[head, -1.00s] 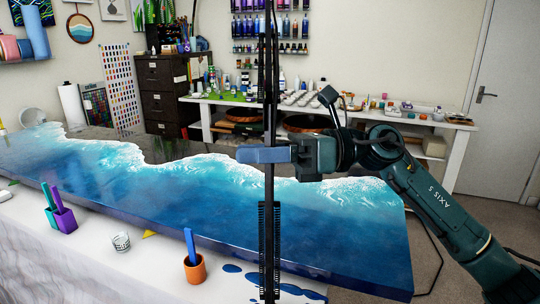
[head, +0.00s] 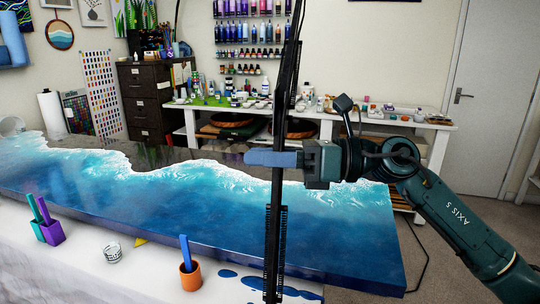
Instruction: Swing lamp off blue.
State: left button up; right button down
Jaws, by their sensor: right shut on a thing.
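The lamp shows as a thin black upright arm (head: 276,215) with spring-like ribbed sections, crossing the middle of the head view from top to bottom. Its top leans slightly right; no lamp head can be made out. My right gripper (head: 272,158) is shut on this arm at mid height, its blue finger reaching across it. Behind and below lies the long tabletop slab with the blue resin (head: 150,205), with white wave-like edges and a dark glossy strip. The lamp arm crosses in front of the blue. My left gripper is out of view.
An orange cup (head: 190,276) with a blue stick, a purple cup (head: 52,232), a teal cup and a small clear cup (head: 112,252) stand on the white front surface, near blue spills. A white bench (head: 430,128) with bottles and a dark cabinet (head: 143,95) stand behind.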

jog(key=c, duration=1)
grip_release()
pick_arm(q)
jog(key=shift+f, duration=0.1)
pick_arm(e)
jog(key=shift+d, duration=0.15)
pick_arm(q)
jog(key=b, duration=0.2)
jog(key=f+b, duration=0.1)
jog(key=b, duration=0.1)
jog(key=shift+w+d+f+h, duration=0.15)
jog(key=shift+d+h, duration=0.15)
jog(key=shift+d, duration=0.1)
pick_arm(e)
jog(key=s+d, duration=0.2)
jog(key=d, duration=1)
jog(key=shift+d, duration=0.4)
